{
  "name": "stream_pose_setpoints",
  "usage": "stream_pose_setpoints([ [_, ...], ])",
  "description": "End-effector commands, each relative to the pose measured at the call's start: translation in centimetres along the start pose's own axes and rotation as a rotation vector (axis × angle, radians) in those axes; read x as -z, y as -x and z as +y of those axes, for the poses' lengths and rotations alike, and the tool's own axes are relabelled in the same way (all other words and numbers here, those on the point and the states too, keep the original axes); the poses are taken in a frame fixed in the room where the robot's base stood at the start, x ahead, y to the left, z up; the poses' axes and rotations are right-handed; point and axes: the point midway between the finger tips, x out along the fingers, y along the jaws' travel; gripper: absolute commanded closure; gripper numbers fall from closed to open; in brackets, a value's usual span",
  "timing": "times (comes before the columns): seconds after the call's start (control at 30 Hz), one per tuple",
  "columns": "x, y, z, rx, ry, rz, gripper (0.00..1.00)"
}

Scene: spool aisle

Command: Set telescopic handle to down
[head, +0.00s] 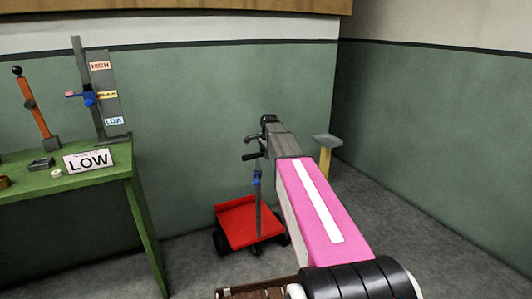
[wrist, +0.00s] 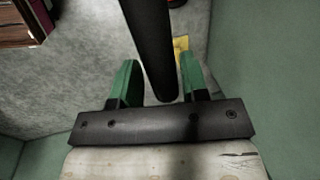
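The red cart (head: 240,222) stands on the floor by the green wall. Its thin grey telescopic handle (head: 258,205) rises upright from it, with a blue clamp (head: 257,177) partway up and a black grip (head: 251,156) at the top. My gripper (head: 256,138) is at the far end of my pink arm, close above the grip. In the wrist view its green fingers (wrist: 158,68) are apart. A dark bar (wrist: 150,40), apparently the grip, runs between them, with a gap at the left finger and its end near the right finger. Contact is unclear.
A green table (head: 105,180) at left holds a LOW sign (head: 88,160), a slanted grey scale board (head: 107,90) marked HIGH to LOW, and an orange lever (head: 34,107). A yellow post (head: 325,162) with a grey top stands right of my arm. Walls close off the back and right.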

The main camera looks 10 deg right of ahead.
Motion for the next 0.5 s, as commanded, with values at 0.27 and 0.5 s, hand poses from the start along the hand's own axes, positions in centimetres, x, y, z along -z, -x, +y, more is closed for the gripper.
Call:
stream_pose_setpoints([
  [0.27, 0.0, 0.2, -0.1, 0.004, 0.000, 0.000, 0.47],
  [0.5, 0.0, 1.7, -0.1, 0.006, 0.000, 0.001, 0.47],
])
